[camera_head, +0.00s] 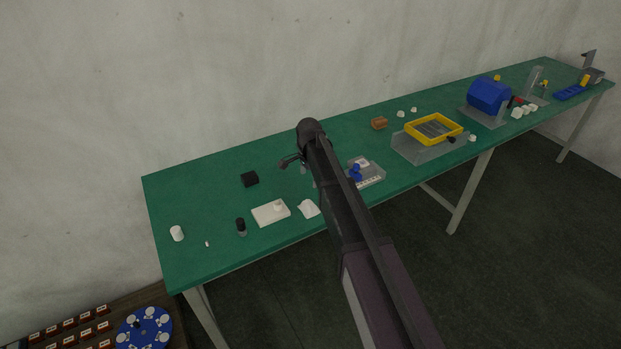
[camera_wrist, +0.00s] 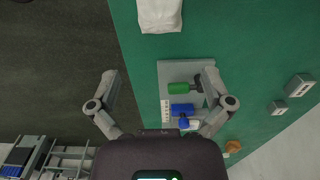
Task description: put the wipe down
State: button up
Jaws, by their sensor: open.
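The wipe (camera_head: 308,208) is a small white crumpled cloth lying on the green table near its front edge, right of a white slab. What looks like the same wipe (camera_wrist: 159,14) shows at the top of the wrist view, flat on the green top and apart from my fingers. My gripper (camera_wrist: 161,82) is open, with its fingers spread wide and nothing held. In the head view my gripper (camera_head: 293,162) is partly hidden by my arm and appears over the table, behind the wipe.
A grey plate (camera_wrist: 172,72) with green and blue parts lies below my fingers. Near the wipe are the white slab (camera_head: 264,215), a dark-capped bottle (camera_head: 241,228) and a black block (camera_head: 250,179). A yellow-framed tray (camera_head: 410,127) stands to the right. The table's left end has free room.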

dwell(0.7)
jog(key=s+d+n, duration=1.1)
jog(key=s+d, duration=1.2)
jog(key=s, duration=0.3)
jog(key=shift+d, duration=0.25)
